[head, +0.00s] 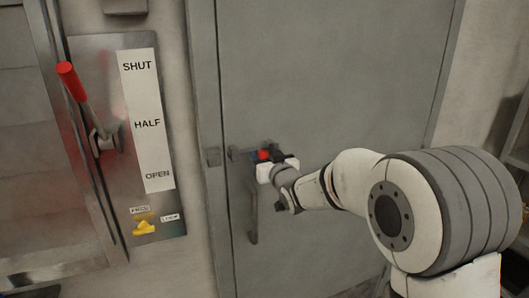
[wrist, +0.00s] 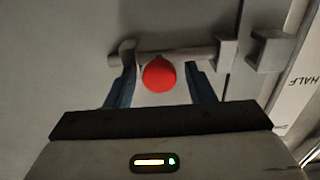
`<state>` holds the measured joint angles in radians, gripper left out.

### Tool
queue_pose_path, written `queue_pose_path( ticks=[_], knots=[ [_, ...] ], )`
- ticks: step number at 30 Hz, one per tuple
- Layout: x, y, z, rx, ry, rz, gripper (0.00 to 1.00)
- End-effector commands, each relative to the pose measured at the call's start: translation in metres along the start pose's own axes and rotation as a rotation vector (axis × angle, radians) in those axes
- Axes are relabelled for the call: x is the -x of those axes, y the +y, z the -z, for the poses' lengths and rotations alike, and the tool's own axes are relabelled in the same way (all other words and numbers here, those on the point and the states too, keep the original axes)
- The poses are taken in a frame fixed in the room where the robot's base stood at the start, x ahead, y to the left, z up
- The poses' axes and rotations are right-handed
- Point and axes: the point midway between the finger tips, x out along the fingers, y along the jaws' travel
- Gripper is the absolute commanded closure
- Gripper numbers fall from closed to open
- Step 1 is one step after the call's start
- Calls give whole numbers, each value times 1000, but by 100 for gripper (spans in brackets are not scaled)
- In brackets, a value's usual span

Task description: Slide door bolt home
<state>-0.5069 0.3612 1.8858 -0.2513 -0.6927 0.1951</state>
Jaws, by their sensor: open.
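The door bolt (wrist: 175,55) is a grey rod lying level on the grey door (head: 320,80), with a round red knob (wrist: 159,74). The knob also shows in the head view (head: 263,155). A guide bracket (wrist: 226,53) holds the rod near the door edge. The keeper block (wrist: 268,51) sits on the frame, also seen in the head view (head: 213,156). No rod shows across the gap between bracket and keeper. My gripper (wrist: 160,70) is open, its blue fingers on either side of the knob. Whether either finger touches it I cannot tell.
A vertical door handle (head: 253,217) hangs just below the bolt. To the left, a panel (head: 88,52) carries a red-handled lever (head: 71,82) beside a white SHUT, HALF, OPEN scale (head: 146,105). The door face around the bolt is otherwise flat.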

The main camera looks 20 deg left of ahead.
Motion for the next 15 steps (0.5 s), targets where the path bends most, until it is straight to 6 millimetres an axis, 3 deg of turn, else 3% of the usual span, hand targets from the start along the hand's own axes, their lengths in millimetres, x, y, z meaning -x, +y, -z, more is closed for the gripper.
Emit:
queue_pose_path(
  ticks=[11, 15],
  knots=[
    [-7, 0, -1, 0, -1, -1, 51],
    [-7, 0, -1, 0, -1, -1, 62]
  ],
)
